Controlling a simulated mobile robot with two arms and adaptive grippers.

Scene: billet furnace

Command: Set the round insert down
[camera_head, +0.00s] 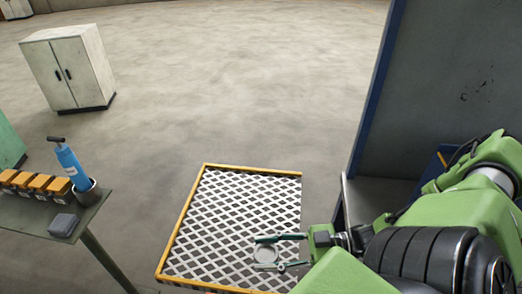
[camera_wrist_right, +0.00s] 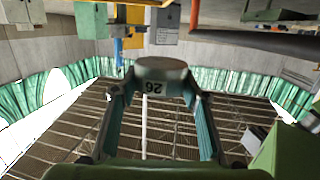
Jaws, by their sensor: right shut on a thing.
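My right gripper (camera_head: 262,252) reaches in from the right and is shut on the round insert (camera_head: 266,254). In the right wrist view the insert (camera_wrist_right: 160,68) is a short grey metal cylinder with a dark number on its side, gripped between the two fingertips (camera_wrist_right: 160,92). In the head view the insert and fingers appear over the grated platform (camera_head: 208,220) with yellow edges. I cannot tell the height above it. My left gripper is not in view.
A small table (camera_head: 30,217) at left holds several orange-black boxes (camera_head: 32,183), a blue bottle-like tool (camera_head: 71,166) in a dark cup, and a grey block (camera_head: 63,225). A pale cabinet (camera_head: 68,68) stands behind. A grey, blue-edged panel (camera_head: 425,90) rises at right. The middle floor is clear.

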